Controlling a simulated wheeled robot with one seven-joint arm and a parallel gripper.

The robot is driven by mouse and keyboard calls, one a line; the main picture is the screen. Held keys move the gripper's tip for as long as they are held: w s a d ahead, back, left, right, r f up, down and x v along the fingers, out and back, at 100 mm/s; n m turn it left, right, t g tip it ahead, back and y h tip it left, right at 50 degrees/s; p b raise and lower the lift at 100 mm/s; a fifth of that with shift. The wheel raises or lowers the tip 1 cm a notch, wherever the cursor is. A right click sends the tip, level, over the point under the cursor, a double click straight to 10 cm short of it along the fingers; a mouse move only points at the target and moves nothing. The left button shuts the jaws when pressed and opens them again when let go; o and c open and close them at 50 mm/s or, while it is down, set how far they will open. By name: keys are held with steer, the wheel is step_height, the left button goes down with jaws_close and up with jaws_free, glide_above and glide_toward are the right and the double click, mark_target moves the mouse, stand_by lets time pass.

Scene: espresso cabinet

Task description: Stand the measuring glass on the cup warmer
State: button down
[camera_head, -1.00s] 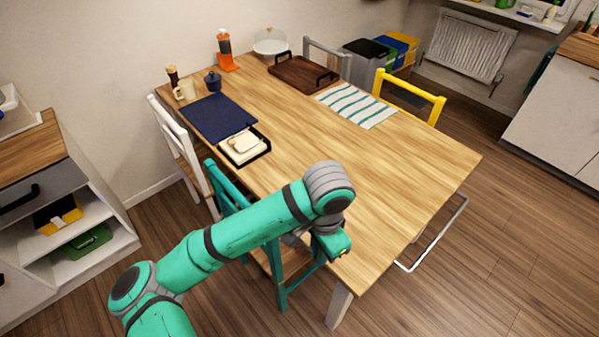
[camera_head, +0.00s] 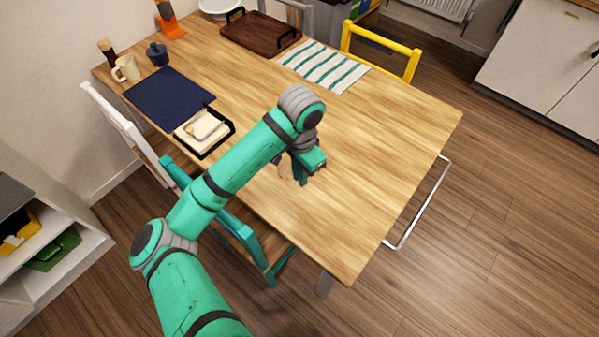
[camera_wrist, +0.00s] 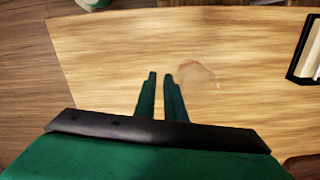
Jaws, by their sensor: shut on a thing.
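My gripper (camera_head: 303,178) is over the near part of the wooden table, pointing down. In the wrist view its two fingers (camera_wrist: 160,75) are close together with a narrow gap. The measuring glass (camera_wrist: 198,76) shows there as a faint, clear, reddish outline just right of the fingertips, against the wood. In the head view the glass (camera_head: 285,170) is a small pale shape beside the fingers, partly hidden by my arm. My gripper is shut on it; the exact contact is hard to see. I cannot make out the cup warmer in these views.
The table (camera_head: 370,150) is clear around my gripper. A black-edged tray (camera_head: 232,126) with a cream item lies to its left, by a navy mat (camera_head: 168,97). A striped cloth (camera_head: 325,67) and brown tray (camera_head: 260,34) lie farther back. Chairs stand around the table.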

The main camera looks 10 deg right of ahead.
steer(key=w+f, duration=0.2)
steer(key=f, duration=0.1)
steer(key=w+d+f, duration=0.1)
steer(key=w+f, duration=0.2)
steer(key=shift+w+d+f, duration=0.1)
steer(key=shift+w+d, duration=0.05)
steer(key=shift+w, duration=0.1)
step_height(320, 180, down, 3)
steer(key=shift+w, duration=0.15)
steer(key=shift+f, duration=0.1)
steer(key=shift+f, duration=0.2)
steer(key=c, duration=1.8)
jaws_free()
steer(key=shift+r, duration=0.1)
